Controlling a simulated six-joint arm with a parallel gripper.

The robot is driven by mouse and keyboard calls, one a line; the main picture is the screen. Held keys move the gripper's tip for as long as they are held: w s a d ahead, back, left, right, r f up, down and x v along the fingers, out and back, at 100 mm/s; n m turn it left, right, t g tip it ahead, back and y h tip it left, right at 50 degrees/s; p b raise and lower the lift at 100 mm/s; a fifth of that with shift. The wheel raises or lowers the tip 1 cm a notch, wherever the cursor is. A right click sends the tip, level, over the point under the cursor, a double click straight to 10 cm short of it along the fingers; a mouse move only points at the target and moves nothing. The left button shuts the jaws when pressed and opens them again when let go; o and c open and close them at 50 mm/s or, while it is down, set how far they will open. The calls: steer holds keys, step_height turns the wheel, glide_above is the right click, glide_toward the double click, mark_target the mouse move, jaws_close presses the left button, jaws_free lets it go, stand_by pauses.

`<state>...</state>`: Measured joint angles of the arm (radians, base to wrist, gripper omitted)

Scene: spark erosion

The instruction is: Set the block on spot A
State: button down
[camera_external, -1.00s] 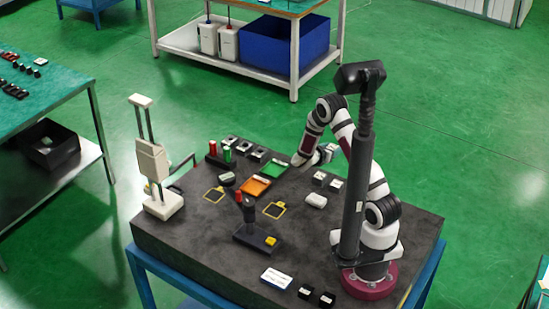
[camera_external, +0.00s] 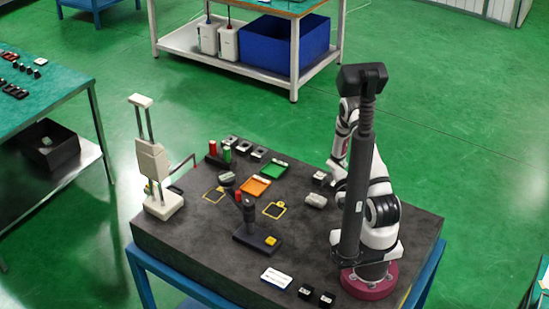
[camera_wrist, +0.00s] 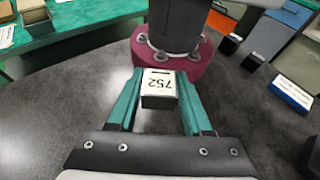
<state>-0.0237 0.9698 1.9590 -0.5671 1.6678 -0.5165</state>
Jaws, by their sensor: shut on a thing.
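A small block with a white top marked 752 (camera_wrist: 158,84) sits between the teal fingers of my gripper (camera_wrist: 158,92) in the wrist view. The fingers are shut on its two sides. In the external view my gripper (camera_external: 338,173) is at the right of the dark worktop, partly hidden by my arm; the held block is hard to make out there. Another white-topped block (camera_external: 320,177) stands just left of it. Two yellow-outlined squares (camera_external: 213,195) (camera_external: 275,210) lie bare on the worktop to the left. Their letters are too small to read, so I cannot tell which is spot A.
A green tray (camera_external: 271,169) and an orange tray (camera_external: 254,187) lie mid-worktop. A black lever fixture (camera_external: 257,236) stands near the front outline. A pale rounded object (camera_external: 316,200) lies right of that outline. A tall white column device (camera_external: 152,165) stands at the left edge.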

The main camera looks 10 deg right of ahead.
steer(key=a+m+t+y, duration=0.1)
steer(key=a+m+y, duration=0.1)
steer(key=a+y, duration=0.1)
steer(key=w+a+r+m+y, duration=0.1)
steer(key=a+m+y, duration=0.2)
steer(key=a+m+t+y, duration=0.1)
steer(key=a+m+y, duration=0.2)
steer(key=shift+w+r+t, duration=0.2)
steer(key=shift+w+t, duration=0.1)
steer(key=shift+w, duration=0.1)
steer(key=w+a+r+m+t+y, duration=0.1)
steer(key=w+r+m+t+y, duration=0.1)
steer(key=w+m+t, duration=0.65)
steer(key=w+a+r+m+t+y, duration=0.1)
steer(key=w+r+m+t+y, duration=0.15)
steer(key=w+m+t, duration=0.65)
steer(key=n+g, duration=0.2)
glide_above(274, 211)
steer(key=shift+t, duration=0.25)
steer(key=f, duration=0.7)
steer(key=shift+d, duration=0.35)
steer(key=shift+w+a+f, duration=0.1)
steer(key=shift+a+f, duration=0.05)
steer(key=shift+f, duration=0.9)
steer(key=shift+a+f, duration=0.1)
steer(key=shift+f, duration=0.95)
steer(key=shift+c, duration=1.6)
jaws_free()
steer(key=shift+f, duration=0.15)
